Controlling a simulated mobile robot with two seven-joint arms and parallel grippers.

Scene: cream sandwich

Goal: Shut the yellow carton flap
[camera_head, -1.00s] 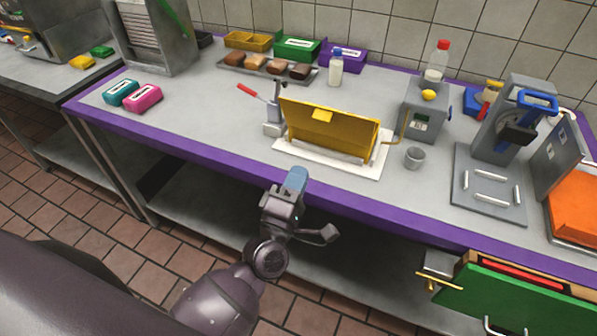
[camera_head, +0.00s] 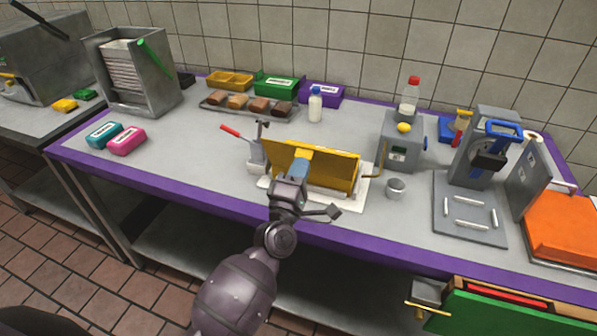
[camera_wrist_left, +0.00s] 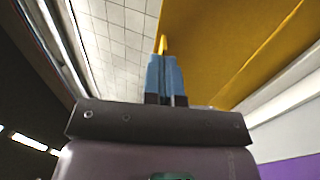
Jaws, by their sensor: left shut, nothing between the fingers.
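The yellow carton (camera_head: 335,180) stands on a white board (camera_head: 347,197) near the front edge of the counter. Its yellow flap (camera_head: 330,167) is raised, with a small tab at its upper middle. My left gripper (camera_head: 300,163) is shut and empty, its blue fingertips at the front of the flap by the tab. In the left wrist view, the blue fingertips (camera_wrist_left: 164,75) point at a yellow edge, and the yellow flap (camera_wrist_left: 225,45) fills the upper right. I cannot tell whether they touch. My right gripper is not in view.
A grey device with a red handle (camera_head: 231,131) stands just left of the carton.

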